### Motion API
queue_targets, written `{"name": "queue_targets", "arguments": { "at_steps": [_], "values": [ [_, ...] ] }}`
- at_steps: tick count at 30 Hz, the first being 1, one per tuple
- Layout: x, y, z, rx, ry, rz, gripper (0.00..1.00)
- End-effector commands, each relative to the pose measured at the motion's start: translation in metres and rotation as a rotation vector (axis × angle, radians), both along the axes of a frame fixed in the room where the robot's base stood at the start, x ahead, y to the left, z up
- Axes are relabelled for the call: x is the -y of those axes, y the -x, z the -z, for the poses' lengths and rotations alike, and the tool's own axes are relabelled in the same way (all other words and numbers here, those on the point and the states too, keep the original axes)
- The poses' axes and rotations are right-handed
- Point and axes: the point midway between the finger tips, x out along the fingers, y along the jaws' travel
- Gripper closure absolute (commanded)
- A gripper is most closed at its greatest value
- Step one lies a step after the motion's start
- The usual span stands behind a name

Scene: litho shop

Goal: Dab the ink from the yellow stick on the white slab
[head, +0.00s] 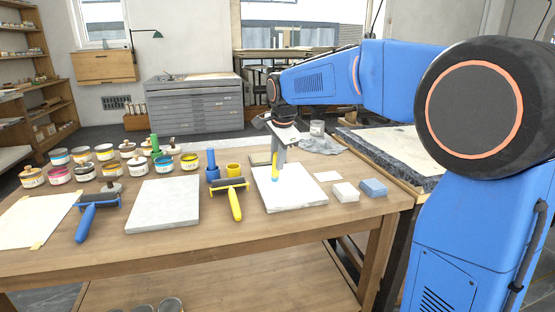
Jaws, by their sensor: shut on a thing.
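My gripper (279,155) points down over the white slab (298,200) at the right of the bench. It is shut on the yellow stick (275,164), which stands roughly upright below the fingers. The stick's lower end looks bluish. That end is over the upper left part of the slab, and I cannot tell whether it touches the surface. The visible slab top looks pale, with no clear ink mark. The fingers hide part of the stick.
A yellow pot (234,169) and a blue pot holding a blue stick (211,158) stand left of the slab. A yellow-handled roller (235,204), a grey slab (163,204) and a blue-handled roller (85,222) lie further left. Small white (345,192) and blue (373,188) blocks sit right.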

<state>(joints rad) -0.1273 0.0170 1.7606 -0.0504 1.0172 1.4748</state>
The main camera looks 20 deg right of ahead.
Motion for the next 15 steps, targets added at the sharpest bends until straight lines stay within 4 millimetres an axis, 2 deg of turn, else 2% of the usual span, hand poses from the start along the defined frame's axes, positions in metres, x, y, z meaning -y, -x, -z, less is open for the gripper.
{"name": "queue_targets", "arguments": {
  "at_steps": [15],
  "values": [
    [0.0000,-0.0001,0.0052,0.000,0.000,0.000,1.00]
  ]
}}
